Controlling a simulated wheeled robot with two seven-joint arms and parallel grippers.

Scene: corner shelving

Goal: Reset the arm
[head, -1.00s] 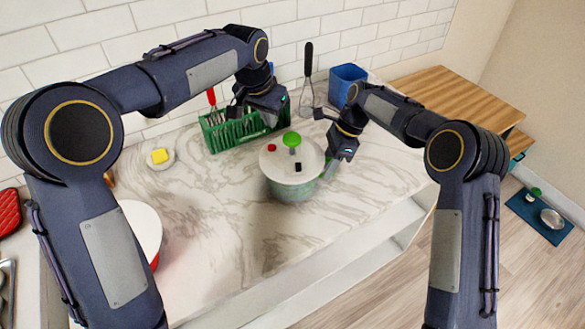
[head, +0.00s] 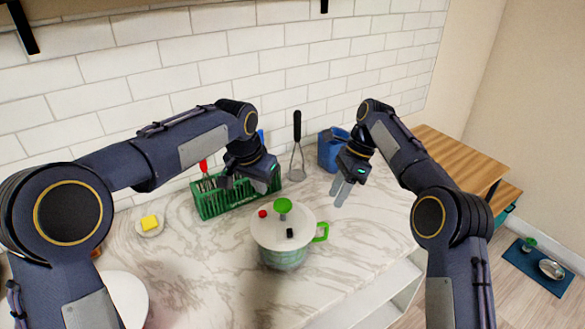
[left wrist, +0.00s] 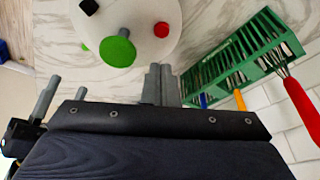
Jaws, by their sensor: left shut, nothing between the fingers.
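My left gripper (head: 226,183) is above the counter by the green rack, behind and left of the pot. In the left wrist view its fingers (left wrist: 160,85) are together with nothing between them. My right gripper (head: 341,191) hangs above the counter, right of the pot and apart from its green handle. Its two fingers are spread and empty; they also show at the left of the left wrist view (left wrist: 62,98). The lidded pot (head: 283,255) stands on the counter, with a green knob (head: 283,205) and small red and black pieces on its lid.
A yellow block (head: 149,222) sits on a small dish at left. A white bowl (head: 125,295) is at front left.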

